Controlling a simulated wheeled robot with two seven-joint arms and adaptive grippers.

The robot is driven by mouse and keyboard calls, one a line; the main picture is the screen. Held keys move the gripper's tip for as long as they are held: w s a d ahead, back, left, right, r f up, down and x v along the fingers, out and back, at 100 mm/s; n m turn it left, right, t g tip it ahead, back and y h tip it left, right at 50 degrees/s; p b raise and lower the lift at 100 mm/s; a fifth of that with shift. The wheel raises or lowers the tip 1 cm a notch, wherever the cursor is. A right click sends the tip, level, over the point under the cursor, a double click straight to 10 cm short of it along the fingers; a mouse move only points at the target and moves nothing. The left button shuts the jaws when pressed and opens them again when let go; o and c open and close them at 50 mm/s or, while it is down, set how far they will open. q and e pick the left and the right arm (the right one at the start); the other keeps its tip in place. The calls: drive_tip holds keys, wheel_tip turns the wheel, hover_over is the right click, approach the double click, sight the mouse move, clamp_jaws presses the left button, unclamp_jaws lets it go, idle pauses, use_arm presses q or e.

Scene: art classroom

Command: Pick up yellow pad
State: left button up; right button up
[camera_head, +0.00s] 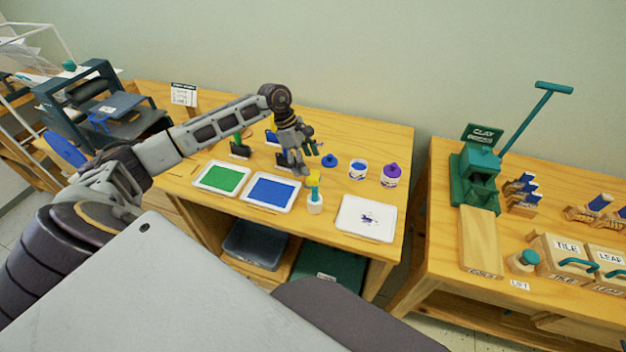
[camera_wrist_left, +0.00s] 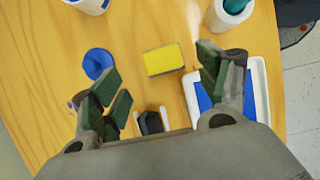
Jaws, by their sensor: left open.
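The yellow pad (camera_wrist_left: 164,60) is a small flat block lying on the wooden table, seen whole in the left wrist view. In the head view the yellow pad (camera_head: 313,178) shows partly, behind a white jar (camera_head: 315,204) with a teal item in it. My left gripper (camera_head: 299,154) points down over the table near the pad. In the left wrist view its open green-padded fingers (camera_wrist_left: 163,82) are on either side of the pad's line, with nothing between them. The pad lies just beyond the fingertips. My right gripper is not in view.
A blue lid (camera_wrist_left: 98,62) and the blue paint tray (camera_head: 270,192) flank the pad. The green tray (camera_head: 222,178), a white tray (camera_head: 366,218), a blue paint jar (camera_head: 358,170) and a purple jar (camera_head: 391,175) stand around. A second table is at right.

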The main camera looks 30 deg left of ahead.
sight(312, 175)
use_arm(q)
drive_tip(key=shift+f, duration=0.1)
drive_tip(key=shift+p+x, duration=0.45)
drive_tip(key=shift+x, duration=2.05)
drive_tip(key=shift+s, duration=0.1)
drive_tip(key=c, duration=1.1)
